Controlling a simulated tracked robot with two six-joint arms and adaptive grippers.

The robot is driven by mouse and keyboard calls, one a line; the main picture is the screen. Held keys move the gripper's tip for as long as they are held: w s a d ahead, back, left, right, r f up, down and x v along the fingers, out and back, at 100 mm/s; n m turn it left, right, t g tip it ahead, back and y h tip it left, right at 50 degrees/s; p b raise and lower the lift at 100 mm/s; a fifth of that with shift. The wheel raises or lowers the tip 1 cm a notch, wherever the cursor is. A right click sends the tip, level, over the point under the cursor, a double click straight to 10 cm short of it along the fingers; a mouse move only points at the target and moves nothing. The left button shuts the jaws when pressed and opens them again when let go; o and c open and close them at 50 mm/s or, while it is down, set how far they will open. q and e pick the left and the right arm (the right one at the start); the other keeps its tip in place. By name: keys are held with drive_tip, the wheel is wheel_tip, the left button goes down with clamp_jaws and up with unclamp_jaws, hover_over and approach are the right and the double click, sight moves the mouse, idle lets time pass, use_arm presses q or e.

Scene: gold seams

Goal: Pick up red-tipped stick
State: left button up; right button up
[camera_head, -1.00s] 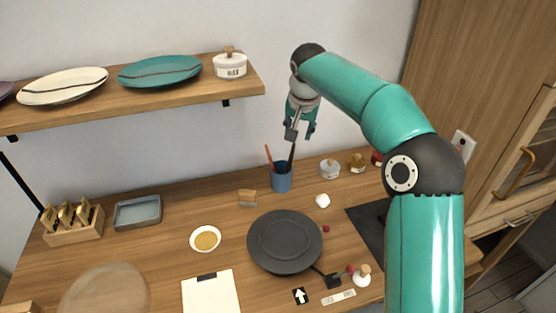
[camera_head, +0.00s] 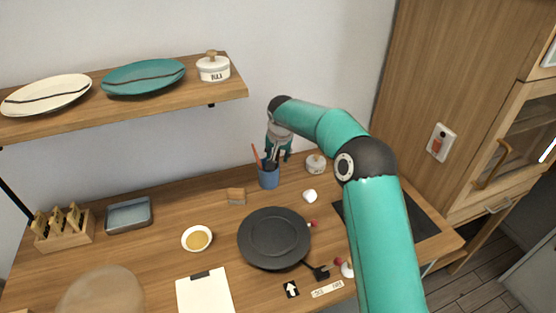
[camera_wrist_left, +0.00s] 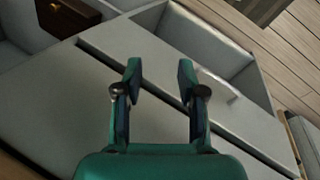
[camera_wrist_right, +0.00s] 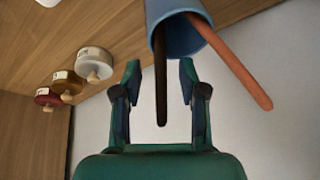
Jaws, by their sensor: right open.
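A blue cup (camera_head: 268,177) stands at the back of the counter with a reddish stick (camera_head: 256,156) and a dark stick in it. The right wrist view shows the cup (camera_wrist_right: 180,32), the reddish stick (camera_wrist_right: 235,68) leaning right and the dark stick (camera_wrist_right: 160,85). I cannot tell a distinct red tip on either. My right gripper (camera_head: 277,156) is open just above the cup. In its wrist view the dark stick lies between the fingers, which are apart from it. My left gripper (camera_wrist_left: 160,78) is open and empty over grey drawers, outside the head view.
A black pan (camera_head: 274,236) lies in front of the cup. A white lidded jar (camera_head: 315,165) and a white object (camera_head: 310,195) stand to the cup's right. A shelf (camera_head: 180,97) hangs above the counter's left side.

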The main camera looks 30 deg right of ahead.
drive_tip(key=shift+x, duration=1)
clamp_jaws()
drive_tip(key=shift+r, duration=0.1)
drive_tip(key=shift+r, duration=0.85)
wheel_tip(320, 180, up, 10)
drive_tip(key=shift+w+r, duration=0.1)
drive_tip(key=shift+r, duration=0.05)
wheel_tip(320, 180, up, 8)
drive_tip(key=p, duration=0.4)
drive_tip(key=shift+p, duration=0.3)
